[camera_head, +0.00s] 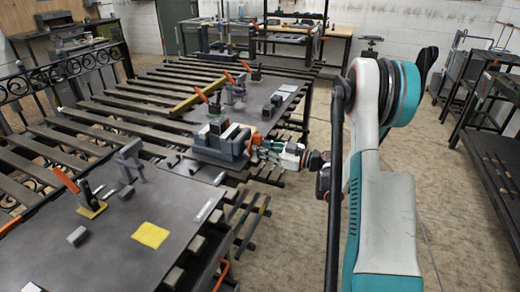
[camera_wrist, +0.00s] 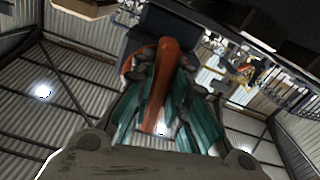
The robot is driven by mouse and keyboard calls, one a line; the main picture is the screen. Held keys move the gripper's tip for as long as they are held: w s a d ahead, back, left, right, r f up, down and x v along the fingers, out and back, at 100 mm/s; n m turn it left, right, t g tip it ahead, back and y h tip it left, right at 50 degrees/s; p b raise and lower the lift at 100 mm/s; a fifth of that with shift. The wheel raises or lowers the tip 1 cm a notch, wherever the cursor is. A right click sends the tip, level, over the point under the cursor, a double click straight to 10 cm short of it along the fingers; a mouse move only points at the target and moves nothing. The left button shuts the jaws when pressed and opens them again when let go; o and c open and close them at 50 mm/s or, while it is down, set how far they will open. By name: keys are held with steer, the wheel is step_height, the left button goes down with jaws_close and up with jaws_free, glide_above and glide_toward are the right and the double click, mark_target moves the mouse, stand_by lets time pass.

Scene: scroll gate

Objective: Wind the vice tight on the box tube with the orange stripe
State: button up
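The grey vice (camera_head: 222,146) stands at the right edge of a dark bench plate, with pale and dark blocks between or on top of its jaws. I cannot make out which block is the box tube, nor its orange stripe. My gripper (camera_head: 268,150) is at the right end of the vice, at its crank side. In the wrist view an orange handle (camera_wrist: 162,85) runs between the teal fingers of my gripper (camera_wrist: 165,80). The fingers lean in on both sides of the handle and look closed on it. The vice jaws are hidden in the wrist view.
An orange-handled clamp and a yellow patch (camera_head: 151,235) are on the near plate (camera_head: 110,250). More orange-handled clamps (camera_head: 210,97) and a yellow bar (camera_head: 196,101) lie behind the vice. A dark workbench (camera_head: 492,160) stands at right. The floor between is clear.

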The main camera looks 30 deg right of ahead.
steer(key=o, duration=0.4)
steer(key=shift+o, duration=0.2)
steer(key=v, duration=1.2)
steer(key=shift+d, duration=0.1)
